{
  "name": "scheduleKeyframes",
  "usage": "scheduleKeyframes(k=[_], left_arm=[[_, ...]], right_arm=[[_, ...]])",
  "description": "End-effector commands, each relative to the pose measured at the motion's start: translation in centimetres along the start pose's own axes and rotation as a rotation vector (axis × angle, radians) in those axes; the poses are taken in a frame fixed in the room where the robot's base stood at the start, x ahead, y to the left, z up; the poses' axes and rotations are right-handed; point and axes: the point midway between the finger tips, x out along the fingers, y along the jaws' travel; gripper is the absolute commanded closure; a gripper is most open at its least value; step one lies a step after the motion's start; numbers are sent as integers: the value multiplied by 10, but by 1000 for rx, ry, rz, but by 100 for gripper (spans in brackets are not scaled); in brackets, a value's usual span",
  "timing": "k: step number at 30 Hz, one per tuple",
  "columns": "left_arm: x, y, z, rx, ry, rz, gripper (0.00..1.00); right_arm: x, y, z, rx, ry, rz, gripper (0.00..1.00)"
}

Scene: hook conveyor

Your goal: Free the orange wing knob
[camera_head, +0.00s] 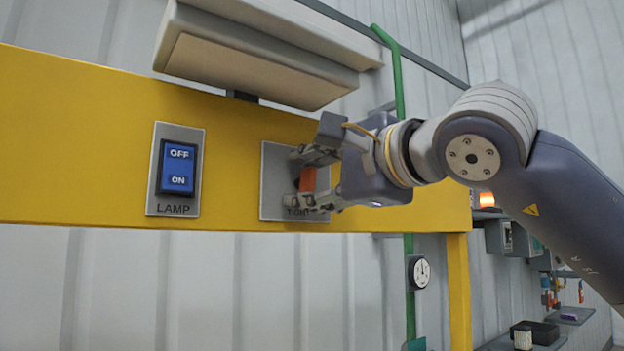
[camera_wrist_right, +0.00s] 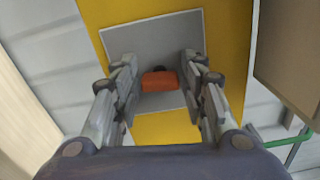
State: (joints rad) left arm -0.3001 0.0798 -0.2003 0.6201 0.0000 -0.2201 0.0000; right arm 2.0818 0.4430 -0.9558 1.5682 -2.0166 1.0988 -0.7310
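The orange wing knob (camera_head: 307,180) sits on a grey plate (camera_head: 272,180) on the yellow beam, with a partly hidden label that seems to read "TIGHT". My right gripper (camera_head: 308,178) reaches in from the right, one finger above the knob and one below it. In the right wrist view the knob (camera_wrist_right: 159,81) lies crosswise between the two open fingers (camera_wrist_right: 158,85), with a gap on each side. A dark round part shows just behind the knob. My left gripper is not in view.
A blue OFF/ON lamp switch (camera_head: 178,167) is on the beam to the left. A large beige box (camera_head: 262,55) juts out above the plate. A green pipe (camera_head: 399,85) and a gauge (camera_head: 420,272) are behind the arm. Space below the beam is open.

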Motion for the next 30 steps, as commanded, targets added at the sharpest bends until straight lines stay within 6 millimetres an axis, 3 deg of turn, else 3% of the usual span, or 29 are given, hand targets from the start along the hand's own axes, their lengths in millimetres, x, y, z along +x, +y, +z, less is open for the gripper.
scheduleKeyframes(k=[10, 14, 24, 30], left_arm=[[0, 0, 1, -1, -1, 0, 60], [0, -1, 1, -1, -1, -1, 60], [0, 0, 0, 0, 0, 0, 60], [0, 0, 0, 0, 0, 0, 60]], right_arm=[[0, 0, 0, 1, 1, 1, 48], [-9, 0, 0, 1, 0, -1, 48], [-78, -1, 0, 0, 1, -2, 48], [-109, 0, 0, 0, 1, -2, 48]])
